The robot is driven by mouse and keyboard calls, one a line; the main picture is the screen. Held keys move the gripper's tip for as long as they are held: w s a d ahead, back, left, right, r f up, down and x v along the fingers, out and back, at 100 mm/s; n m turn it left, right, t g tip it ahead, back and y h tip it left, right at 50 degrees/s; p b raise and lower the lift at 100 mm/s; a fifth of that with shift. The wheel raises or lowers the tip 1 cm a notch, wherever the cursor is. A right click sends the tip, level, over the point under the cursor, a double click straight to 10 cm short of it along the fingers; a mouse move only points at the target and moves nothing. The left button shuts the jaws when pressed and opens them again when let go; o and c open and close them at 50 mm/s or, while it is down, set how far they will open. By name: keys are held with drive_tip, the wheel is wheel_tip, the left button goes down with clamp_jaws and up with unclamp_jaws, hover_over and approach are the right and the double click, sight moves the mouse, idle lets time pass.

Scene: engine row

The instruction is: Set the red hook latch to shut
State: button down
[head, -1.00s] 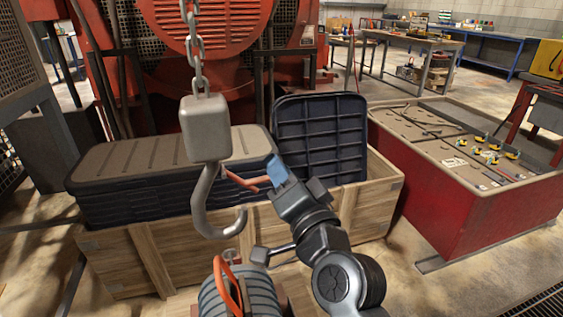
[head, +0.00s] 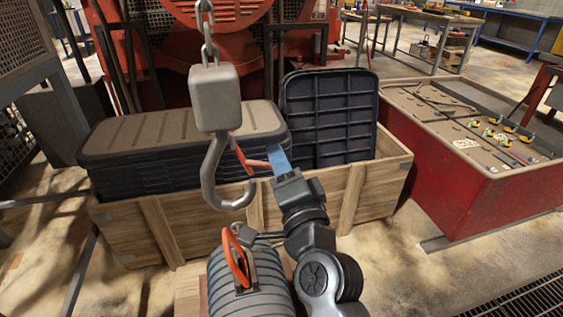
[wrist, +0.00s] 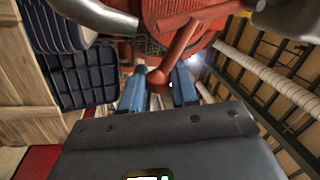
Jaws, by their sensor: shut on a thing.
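A grey crane hook (head: 211,178) hangs from a grey block (head: 214,97) on a chain. The red hook latch (head: 250,160) starts at the hook's shank and slopes down to the right. My gripper (head: 279,163), with blue fingers, is right of the hook at the latch's outer end. In the wrist view the red latch (wrist: 180,50) runs down to a rounded end between the blue fingers (wrist: 158,90), which are shut on it.
A striped grey cylinder (head: 245,285) with an orange handle (head: 236,258) stands below the hook. Behind is a wooden crate (head: 125,238) with dark lids (head: 330,118). A red engine (head: 225,50) is at the back. A red bin (head: 470,195) stands right.

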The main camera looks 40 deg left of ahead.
drive_tip(key=shift+s+a+f, duration=0.2)
drive_tip(key=shift+f, duration=0.35)
drive_tip(key=c, duration=1.1)
unclamp_jaws()
drive_tip(key=shift+o, duration=0.8)
drive_tip(key=shift+r, duration=0.2)
drive_tip(key=b+v, duration=0.1)
drive_tip(key=v, duration=0.6)
drive_tip(key=shift+s+d, duration=0.25)
drive_tip(key=shift+d, duration=0.1)
